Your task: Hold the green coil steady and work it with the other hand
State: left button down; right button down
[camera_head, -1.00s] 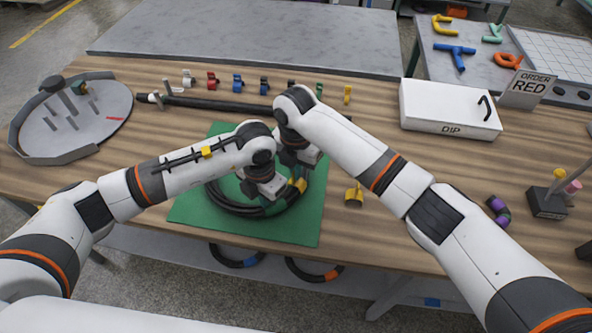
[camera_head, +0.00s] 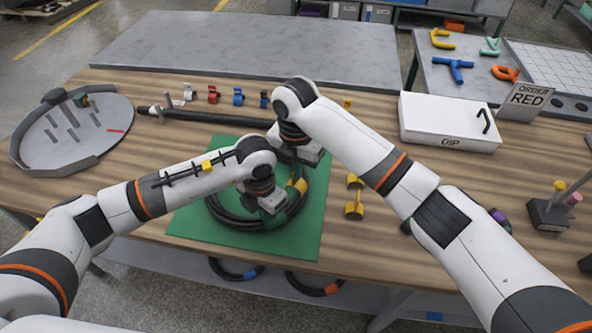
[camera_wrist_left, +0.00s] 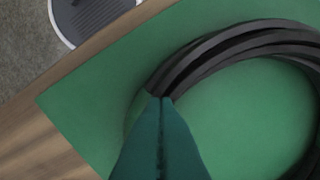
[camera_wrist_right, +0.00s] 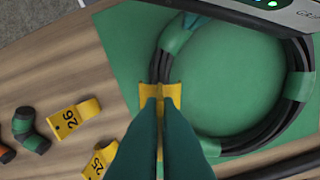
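A black hose coil (camera_head: 228,217) with green bands lies on a green mat (camera_head: 195,228). My left gripper (camera_head: 270,212) is at its near right side in the head view. In the left wrist view, its dark green fingers (camera_wrist_left: 159,98) are together at the coil (camera_wrist_left: 235,42) and look shut on it; the grip itself is hidden. My right gripper (camera_wrist_right: 160,92) is shut on a yellow clip (camera_wrist_right: 172,94) at the coil's side. The clip sits against the black strands (camera_wrist_right: 158,66); whether it fully encircles them is hidden. My wrists cover part of the coil.
Loose yellow clips (camera_head: 354,208) lie right of the mat. A white DIP box (camera_head: 448,125) and an ORDER RED sign (camera_head: 527,97) stand farther right. A grey round tray (camera_head: 85,145) with pegs is at the left. Coloured clips and a black rod (camera_head: 205,115) lie behind the mat.

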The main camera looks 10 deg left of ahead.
pick_arm(q)
jog(key=shift+s+f, duration=0.2)
jog(key=shift+s, duration=0.05)
jog(key=shift+w+r, duration=0.15)
jog(key=shift+r, duration=0.95)
jog(key=shift+w+r, duration=0.1)
jog(key=shift+r, duration=3.4)
jog(key=shift+s, duration=0.1)
